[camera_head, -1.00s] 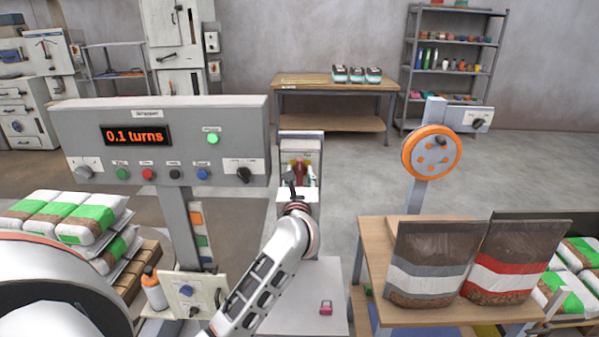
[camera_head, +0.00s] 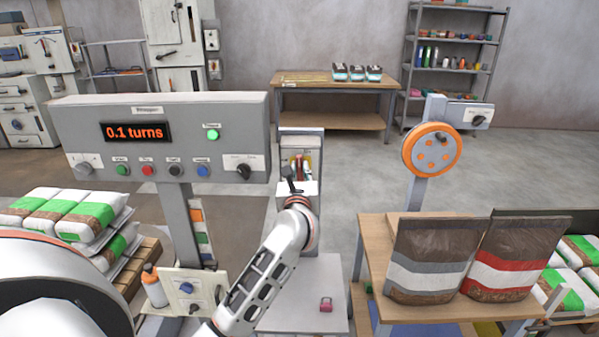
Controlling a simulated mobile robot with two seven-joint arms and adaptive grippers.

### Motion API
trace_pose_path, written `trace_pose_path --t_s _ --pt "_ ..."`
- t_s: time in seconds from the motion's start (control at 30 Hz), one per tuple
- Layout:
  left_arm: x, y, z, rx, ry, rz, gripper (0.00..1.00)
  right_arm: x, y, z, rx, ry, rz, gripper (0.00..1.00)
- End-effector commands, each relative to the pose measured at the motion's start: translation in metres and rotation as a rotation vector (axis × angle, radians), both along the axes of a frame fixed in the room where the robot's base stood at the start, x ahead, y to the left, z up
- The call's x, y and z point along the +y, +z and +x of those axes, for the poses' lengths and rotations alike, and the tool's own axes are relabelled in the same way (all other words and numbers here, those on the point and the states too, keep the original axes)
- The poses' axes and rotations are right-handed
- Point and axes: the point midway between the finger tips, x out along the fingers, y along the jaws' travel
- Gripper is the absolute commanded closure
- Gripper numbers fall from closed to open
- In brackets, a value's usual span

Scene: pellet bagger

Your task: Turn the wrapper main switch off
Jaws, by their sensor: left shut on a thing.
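The wrapper main switch (camera_head: 307,168) is a red handle on a yellow plate, set in a grey post (camera_head: 301,142) right of the wrapper panel. My left arm reaches up from below to it. My left gripper (camera_head: 292,177) is small and dark in front of the switch, shut on its red handle; the fingers hide part of it, so its exact angle is hard to tell. The wrapper panel (camera_head: 225,110) shows "0.1 turns" on its display (camera_head: 135,131), and its green lamp (camera_head: 212,134) is lit. My right gripper is out of view.
A pink padlock (camera_head: 325,304) lies on the grey base below the post. A bottle (camera_head: 154,286) and a small control box (camera_head: 190,288) stand left of my forearm. Two bags (camera_head: 428,250) stand on the wooden table at right. Floor behind the post is clear.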

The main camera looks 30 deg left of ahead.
Motion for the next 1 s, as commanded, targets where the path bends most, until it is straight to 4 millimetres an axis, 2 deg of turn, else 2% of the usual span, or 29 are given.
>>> trace_pose_path --t_s 0.1,0.27,0.33,0.8,0.9,1.0 --pt "0.001 -0.001 0.000 -0.041 0.001 -0.057 1.00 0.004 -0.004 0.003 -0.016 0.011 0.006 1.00" --pt "0.003 -0.002 -0.001 -0.108 0.001 -0.166 1.00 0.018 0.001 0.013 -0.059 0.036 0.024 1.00" --pt "0.003 -0.003 -0.001 -0.141 0.000 -0.221 1.00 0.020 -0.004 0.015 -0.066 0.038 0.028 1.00" --pt "0.005 -0.008 -0.002 -0.372 0.002 -0.602 1.00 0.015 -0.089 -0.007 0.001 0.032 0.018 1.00" --pt "0.006 -0.009 -0.002 -0.420 0.003 -0.684 1.00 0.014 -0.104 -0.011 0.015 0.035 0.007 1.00" --pt "0.006 -0.010 -0.002 -0.470 0.003 -0.765 1.00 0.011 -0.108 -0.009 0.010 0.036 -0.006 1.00"
